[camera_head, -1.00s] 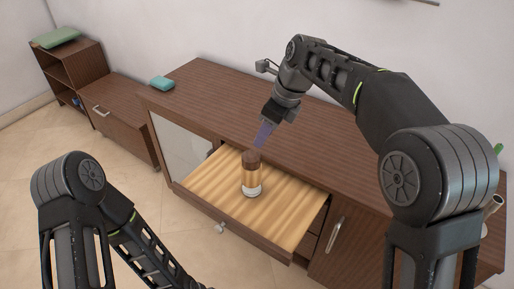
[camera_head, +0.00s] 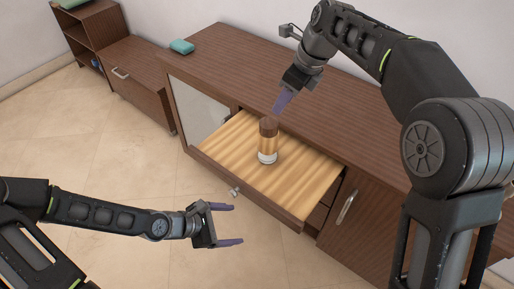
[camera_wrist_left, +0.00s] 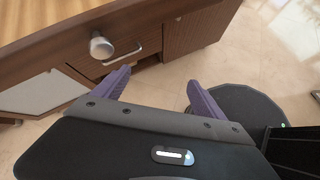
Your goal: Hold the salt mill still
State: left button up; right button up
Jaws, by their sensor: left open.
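The salt mill (camera_head: 267,142), with a brown top, wood-toned body and pale base, stands upright on the light wood surface of the pulled-out drawer (camera_head: 306,178). My left gripper (camera_head: 238,224) is open and empty, in front of the drawer and to the lower left of the mill. Its two spread purple fingers also show in the left wrist view (camera_wrist_left: 158,78), where the mill is not seen. My right gripper (camera_head: 281,103) is just above the mill's top, fingers pointing down. Its fingers overlap in the picture, so I cannot tell its opening or whether it touches the mill.
The drawer's front edge with its round knob (camera_head: 235,191) lies between my left gripper and the mill. The brown cabinet (camera_head: 225,58) spans behind. A teal item (camera_head: 182,47) lies on its top. The tiled floor (camera_head: 125,165) at the left is clear.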

aim_at(261, 148)
pick_arm(q)
jog(key=w+a+r+n+t+y, duration=0.1)
jog(key=w+a+r+n+t, duration=0.25)
jog(key=w+r+n, duration=0.2)
jog(key=w+a+r+n+t+y, duration=0.1)
jog(key=w+a+r+n+t, duration=0.1)
jog(key=w+r+n+t, duration=0.4)
jog(key=w+d+m+g, duration=0.1)
jog(key=w+d+f+m+g, duration=0.1)
jog(key=w+d, duration=0.1)
jog(key=w+d+m+g+h, duration=0.1)
jog(key=w+d, duration=0.1)
jog(key=shift+f, duration=0.35)
jog(key=d, duration=0.2)
jog(key=w+d+r+m+g+h, duration=0.1)
jog(key=d, duration=0.1)
jog(key=w+d+m+h, duration=0.1)
jog(key=d, duration=0.2)
jog(key=shift+w+r+g, duration=0.15)
jog(key=shift+r+g, duration=0.1)
jog(key=shift+g, duration=0.1)
jog(key=shift+d+r+m, duration=0.1)
jog(key=shift+d+m, duration=0.05)
jog(key=shift+m, duration=0.1)
jog(key=shift+x, duration=3.95)
